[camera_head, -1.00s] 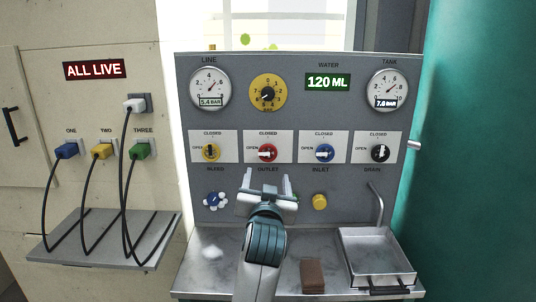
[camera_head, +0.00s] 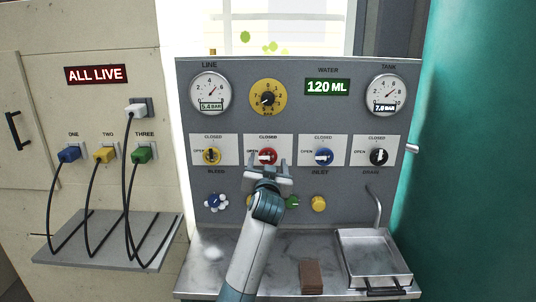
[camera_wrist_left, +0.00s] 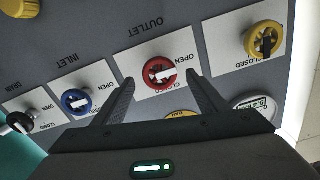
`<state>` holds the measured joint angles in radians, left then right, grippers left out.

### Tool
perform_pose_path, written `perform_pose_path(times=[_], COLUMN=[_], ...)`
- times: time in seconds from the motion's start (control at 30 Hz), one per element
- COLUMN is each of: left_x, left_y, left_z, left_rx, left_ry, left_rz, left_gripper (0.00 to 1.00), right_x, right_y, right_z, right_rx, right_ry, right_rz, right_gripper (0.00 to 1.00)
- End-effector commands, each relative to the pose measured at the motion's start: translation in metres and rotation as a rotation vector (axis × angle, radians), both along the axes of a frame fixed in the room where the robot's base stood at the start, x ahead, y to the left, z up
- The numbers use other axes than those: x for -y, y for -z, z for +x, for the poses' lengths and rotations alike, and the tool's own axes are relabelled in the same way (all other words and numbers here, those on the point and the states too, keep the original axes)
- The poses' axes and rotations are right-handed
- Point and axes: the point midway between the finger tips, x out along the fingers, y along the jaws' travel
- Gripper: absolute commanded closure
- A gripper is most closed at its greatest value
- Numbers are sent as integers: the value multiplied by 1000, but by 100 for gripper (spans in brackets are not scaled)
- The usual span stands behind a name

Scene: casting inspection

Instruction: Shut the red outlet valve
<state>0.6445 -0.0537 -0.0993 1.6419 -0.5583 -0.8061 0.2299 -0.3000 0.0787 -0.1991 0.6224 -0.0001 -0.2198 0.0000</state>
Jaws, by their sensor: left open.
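The red outlet valve (camera_head: 267,150) is on the grey panel, on a white plate marked CLOSED at the top and OPEN at the left. Its white handle lies roughly level, pointing to the OPEN side. In the left wrist view the red valve (camera_wrist_left: 149,73) shows turned around, its handle towards OPEN. My left gripper (camera_head: 267,163) is open in front of the valve's lower part. In the wrist view the left gripper's fingertips (camera_wrist_left: 160,77) stand on either side of the valve, with nothing held. Whether they touch the plate I cannot tell. My right gripper is out of view.
The yellow bleed valve (camera_head: 206,157) is left of the outlet; the blue inlet valve (camera_head: 323,149) and black drain valve (camera_head: 379,150) are right. Knobs, including a yellow one (camera_head: 318,204), sit below. A brown block (camera_head: 312,277) and metal basin (camera_head: 375,243) are on the counter.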

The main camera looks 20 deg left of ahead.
Motion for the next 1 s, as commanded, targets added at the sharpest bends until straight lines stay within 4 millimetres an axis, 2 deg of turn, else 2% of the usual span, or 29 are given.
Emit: perform_pose_path(times=[0.1, 0.3, 0.77, 0.83, 0.93, 0.97, 1.0], left_x=[-5, -10, -12, -12, -12, -12, -12], left_y=[-2, -1, 0, 0, 0, 0, 0], left_z=[16, 34, 41, 41, 41, 41, 41], left_rx=[-1, -1, 0, 0, 0, 0, 0], left_ry=[0, 0, 1, 1, 1, 1, 1], left_rz=[1, 0, 0, 0, 0, 0, 0], left_gripper=[34, 34, 34, 46, 70, 75, 75], right_x=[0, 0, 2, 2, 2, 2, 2], right_y=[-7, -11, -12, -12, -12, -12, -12], right_z=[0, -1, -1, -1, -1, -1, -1], right_rx=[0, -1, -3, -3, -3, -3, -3], right_ry=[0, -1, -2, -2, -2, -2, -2], right_rz=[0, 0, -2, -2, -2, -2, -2], right_gripper=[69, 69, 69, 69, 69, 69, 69])
